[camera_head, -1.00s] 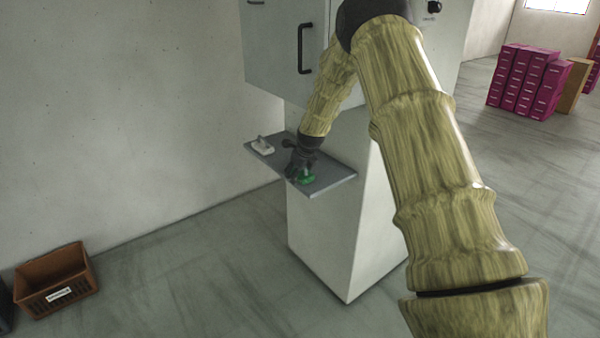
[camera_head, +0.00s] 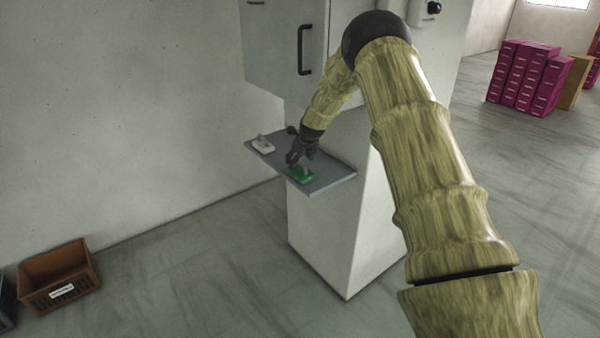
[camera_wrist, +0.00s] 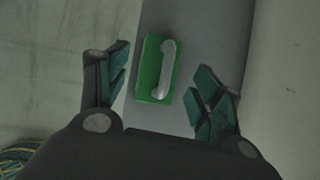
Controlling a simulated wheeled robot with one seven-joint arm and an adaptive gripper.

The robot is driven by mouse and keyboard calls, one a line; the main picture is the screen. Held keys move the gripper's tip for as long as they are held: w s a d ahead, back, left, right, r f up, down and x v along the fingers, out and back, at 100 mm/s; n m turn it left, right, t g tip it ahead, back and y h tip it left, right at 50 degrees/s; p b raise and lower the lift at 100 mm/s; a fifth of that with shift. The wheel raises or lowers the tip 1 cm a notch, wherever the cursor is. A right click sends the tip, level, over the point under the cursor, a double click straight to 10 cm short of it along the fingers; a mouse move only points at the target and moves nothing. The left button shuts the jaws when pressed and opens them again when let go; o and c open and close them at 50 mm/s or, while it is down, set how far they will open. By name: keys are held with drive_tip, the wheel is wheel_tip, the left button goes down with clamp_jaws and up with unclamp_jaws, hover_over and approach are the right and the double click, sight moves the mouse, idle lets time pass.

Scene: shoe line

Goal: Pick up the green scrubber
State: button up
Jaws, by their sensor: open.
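The green scrubber (camera_head: 301,175) lies on the grey shelf (camera_head: 334,179) near its front edge. In the wrist view the green scrubber (camera_wrist: 149,72) is a green rectangular pad with a pale grey handle along its top. My gripper (camera_head: 298,160) is just above and behind it in the head view. In the wrist view my gripper (camera_wrist: 163,84) is open and empty, with one finger on each side of the scrubber and clear gaps between. The fingers do not touch it.
A white scrubber-like item (camera_head: 262,143) lies at the shelf's left end. A white cabinet (camera_head: 335,235) stands behind and below the shelf. A brown crate (camera_head: 60,278) is on the floor at left. Magenta boxes (camera_head: 525,78) stand at the far right.

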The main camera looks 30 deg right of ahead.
sight(296, 169)
drive_tip(key=shift+p+x, duration=1.1)
drive_tip(key=shift+x, duration=0.2)
drive_tip(key=shift+p+x, duration=0.5)
drive_tip(key=shift+x, duration=0.8)
drive_tip(key=shift+s+f, duration=0.1)
drive_tip(key=shift+s, duration=0.05)
drive_tip(key=c, duration=1.2)
